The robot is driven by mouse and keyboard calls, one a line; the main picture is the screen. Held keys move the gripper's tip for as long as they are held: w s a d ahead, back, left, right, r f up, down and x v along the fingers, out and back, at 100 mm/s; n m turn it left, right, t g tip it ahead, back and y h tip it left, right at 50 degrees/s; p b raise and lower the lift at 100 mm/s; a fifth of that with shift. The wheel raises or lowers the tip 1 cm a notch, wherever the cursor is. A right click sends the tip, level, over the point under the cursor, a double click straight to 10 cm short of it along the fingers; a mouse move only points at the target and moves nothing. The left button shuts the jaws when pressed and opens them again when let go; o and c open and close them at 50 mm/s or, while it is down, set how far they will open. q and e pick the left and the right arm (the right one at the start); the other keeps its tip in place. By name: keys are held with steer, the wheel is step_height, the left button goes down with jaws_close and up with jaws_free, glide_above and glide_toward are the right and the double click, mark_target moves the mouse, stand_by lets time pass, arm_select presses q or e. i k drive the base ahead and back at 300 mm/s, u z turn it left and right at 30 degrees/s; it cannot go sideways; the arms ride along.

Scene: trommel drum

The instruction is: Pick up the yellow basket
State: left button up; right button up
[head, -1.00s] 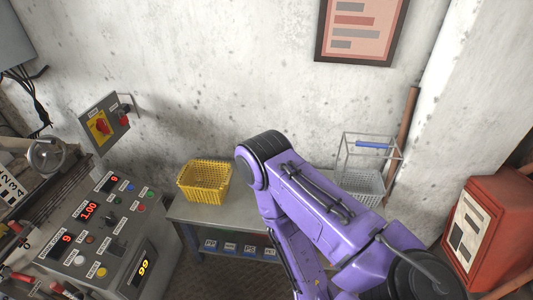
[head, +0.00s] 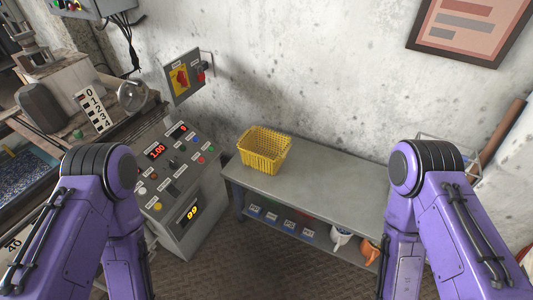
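The yellow basket (head: 265,151) stands upright on the left end of a grey bench (head: 333,192) against the wall. It has mesh sides and looks empty from here. My two purple arms come in at the lower left and lower right of the head view, with the basket in the gap between them. Both arms are apart from the basket. Neither gripper shows; both are below or outside the picture.
A control panel (head: 175,190) with lit displays stands left of the bench. The bench's lower shelf holds a white item (head: 341,237) and an orange item (head: 369,252). A wire basket (head: 432,150) is partly hidden behind my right arm. The bench's middle is clear.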

mark_target(262, 149)
steer(key=z, duration=1.55)
steer(key=i, duration=1)
steer(key=u, duration=1.4)
